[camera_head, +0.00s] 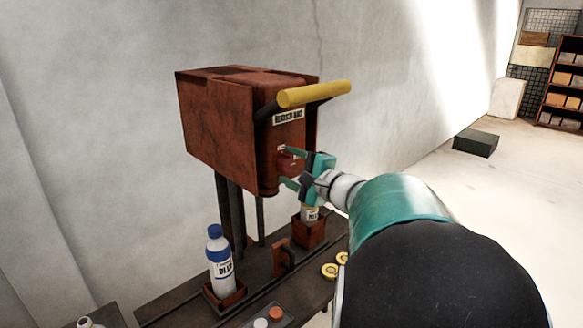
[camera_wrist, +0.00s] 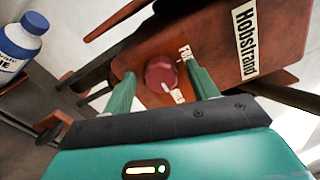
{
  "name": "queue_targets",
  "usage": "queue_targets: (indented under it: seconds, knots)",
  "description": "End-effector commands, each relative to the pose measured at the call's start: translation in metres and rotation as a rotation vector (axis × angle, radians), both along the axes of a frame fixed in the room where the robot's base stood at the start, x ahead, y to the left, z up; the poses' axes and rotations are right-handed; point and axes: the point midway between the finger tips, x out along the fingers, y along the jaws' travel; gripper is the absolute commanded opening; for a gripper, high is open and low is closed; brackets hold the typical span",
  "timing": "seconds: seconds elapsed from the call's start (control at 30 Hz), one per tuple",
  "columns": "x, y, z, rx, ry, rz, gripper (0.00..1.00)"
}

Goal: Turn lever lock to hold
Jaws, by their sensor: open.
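The lever lock is a dark red round knob (camera_wrist: 160,72) on the front of a rusty brown machine housing (camera_head: 222,115). A white mark shows at the knob's lower edge, and small white labels sit above and below it, too small to read surely. My gripper (camera_head: 298,168) is open in front of the knob. In the wrist view my gripper (camera_wrist: 160,82) has one green finger on each side of the knob. I cannot tell whether the fingers touch it. A lever with a yellow handle (camera_head: 315,93) sticks out above, near the name plate (camera_head: 289,116).
Below the housing is a dark bench (camera_head: 165,310) with a blue-capped white bottle (camera_head: 220,262) in a holder. A can (camera_head: 310,213) stands in a rusty box (camera_head: 309,232) under my gripper. Yellow round pieces (camera_head: 329,271) lie nearby. The floor at right is mostly clear.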

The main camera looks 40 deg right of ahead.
Motion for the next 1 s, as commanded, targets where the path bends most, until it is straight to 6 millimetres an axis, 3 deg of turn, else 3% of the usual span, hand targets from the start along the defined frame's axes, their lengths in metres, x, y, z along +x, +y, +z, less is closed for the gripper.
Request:
queue_targets:
  seconds: [0.17, 0.6, 0.8, 1.0]
  knots:
    - [-0.023, -0.001, 0.001, 0.000, -0.001, -0.002, 0.59]
    - [-0.115, -0.004, 0.001, 0.000, -0.001, -0.003, 0.59]
    - [-0.134, -0.004, 0.000, 0.001, 0.000, -0.002, 0.59]
    - [-0.136, -0.004, 0.000, 0.001, 0.001, 0.000, 0.59]
